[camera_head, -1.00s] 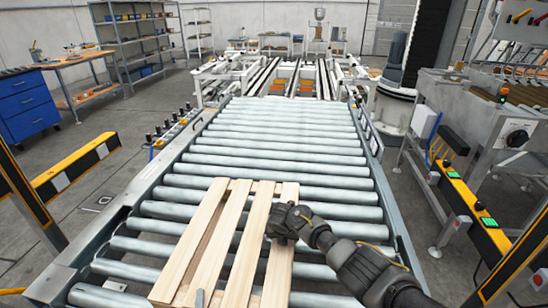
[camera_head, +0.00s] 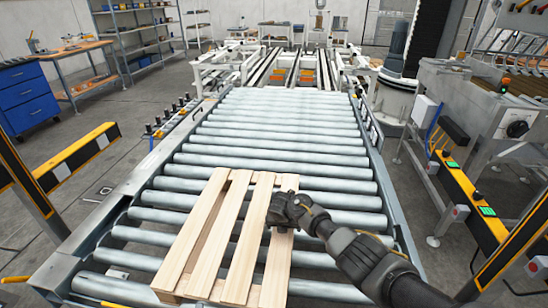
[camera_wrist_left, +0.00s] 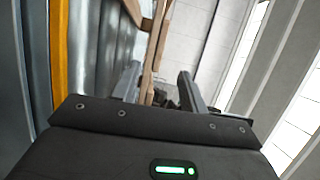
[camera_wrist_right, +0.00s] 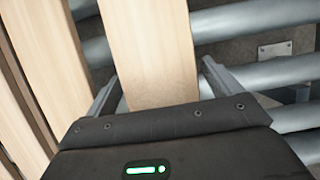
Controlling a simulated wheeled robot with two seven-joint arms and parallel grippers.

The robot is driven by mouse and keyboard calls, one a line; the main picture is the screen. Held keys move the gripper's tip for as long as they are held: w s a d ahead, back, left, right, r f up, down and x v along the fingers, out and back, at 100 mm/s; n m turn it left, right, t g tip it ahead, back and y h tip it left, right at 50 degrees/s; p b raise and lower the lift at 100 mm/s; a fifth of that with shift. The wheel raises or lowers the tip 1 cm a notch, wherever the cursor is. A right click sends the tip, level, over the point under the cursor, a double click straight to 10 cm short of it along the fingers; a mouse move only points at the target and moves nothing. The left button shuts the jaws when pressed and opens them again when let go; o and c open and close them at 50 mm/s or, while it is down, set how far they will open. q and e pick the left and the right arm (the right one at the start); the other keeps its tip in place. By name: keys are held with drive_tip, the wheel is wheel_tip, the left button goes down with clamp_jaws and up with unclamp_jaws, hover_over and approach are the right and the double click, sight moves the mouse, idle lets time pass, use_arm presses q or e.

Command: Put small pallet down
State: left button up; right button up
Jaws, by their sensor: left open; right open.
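The small pallet (camera_head: 216,230) of pale wooden slats lies on the roller conveyor (camera_head: 280,130), slightly askew. My right gripper (camera_head: 284,212) is at its right-hand slat. In the right wrist view, the open fingers of my right gripper (camera_wrist_right: 160,85) stand on either side of the end of a pallet slat (camera_wrist_right: 150,45). Whether they touch it is unclear. My left gripper is out of the head view. In the left wrist view, my left gripper (camera_wrist_left: 160,85) is open, with wooden parts of the pallet (camera_wrist_left: 155,40) showing between and beyond its fingers.
Empty rollers stretch ahead of the pallet to a chain conveyor (camera_head: 290,68) at the back. A yellow-black barrier (camera_head: 75,155) stands on the left. A machine with a yellow rail (camera_head: 468,195) stands on the right.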

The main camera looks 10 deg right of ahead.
drive_tip(key=v, duration=1.1)
drive_tip(key=shift+r, duration=0.15)
use_arm(q)
drive_tip(key=s, duration=0.3)
drive_tip(key=shift+s, duration=0.3)
use_arm(e)
drive_tip(key=shift+s+r, duration=0.1)
drive_tip(key=shift+r, duration=0.25)
